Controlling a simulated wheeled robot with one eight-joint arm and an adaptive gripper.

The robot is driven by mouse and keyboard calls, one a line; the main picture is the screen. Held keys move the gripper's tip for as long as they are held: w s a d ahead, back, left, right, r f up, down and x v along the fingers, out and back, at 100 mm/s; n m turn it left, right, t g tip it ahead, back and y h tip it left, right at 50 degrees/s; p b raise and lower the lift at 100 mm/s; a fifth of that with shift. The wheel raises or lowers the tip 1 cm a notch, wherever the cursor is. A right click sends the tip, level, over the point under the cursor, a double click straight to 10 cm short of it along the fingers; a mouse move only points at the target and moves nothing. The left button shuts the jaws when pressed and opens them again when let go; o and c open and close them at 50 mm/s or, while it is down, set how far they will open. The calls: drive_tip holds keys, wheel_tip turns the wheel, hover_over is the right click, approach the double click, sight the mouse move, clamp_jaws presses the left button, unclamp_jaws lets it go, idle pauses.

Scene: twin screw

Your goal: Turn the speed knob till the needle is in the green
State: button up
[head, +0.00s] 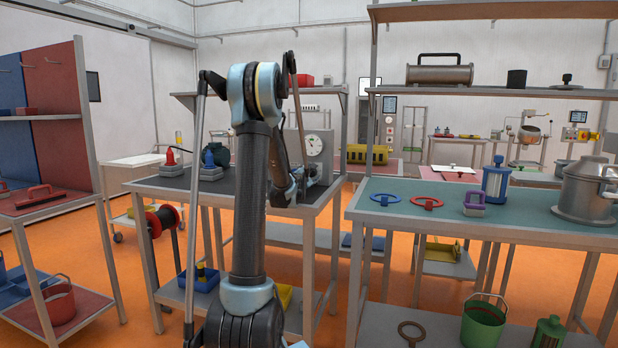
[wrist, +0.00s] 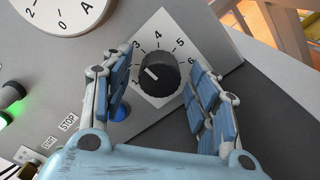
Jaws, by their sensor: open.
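The black speed knob (wrist: 164,72) shows in the wrist view on a white scale plate (wrist: 152,42) with numbers around it. Its white mark points to the upper left, toward the low end of the scale. My gripper (wrist: 160,82) is open, with one blue-padded finger on each side of the knob; I see gaps on both sides. A white dial (wrist: 62,12) marked A is cut off at the top left; its needle and any green band are not in that view. In the head view the grey machine (head: 318,150) carries a round dial (head: 317,143), too small to read.
A blue button (wrist: 121,113) sits below the knob beside my left finger. In the head view, red and blue items (head: 170,157) stand on the dark bench (head: 205,187).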

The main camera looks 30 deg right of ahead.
drive_tip(key=c, duration=1.1)
drive_tip(key=shift+o, duration=0.2)
drive_tip(key=m, duration=0.4)
drive_tip(key=shift+s, duration=0.1)
drive_tip(key=shift+m, duration=1.8)
drive_tip(key=shift+a, duration=0.1)
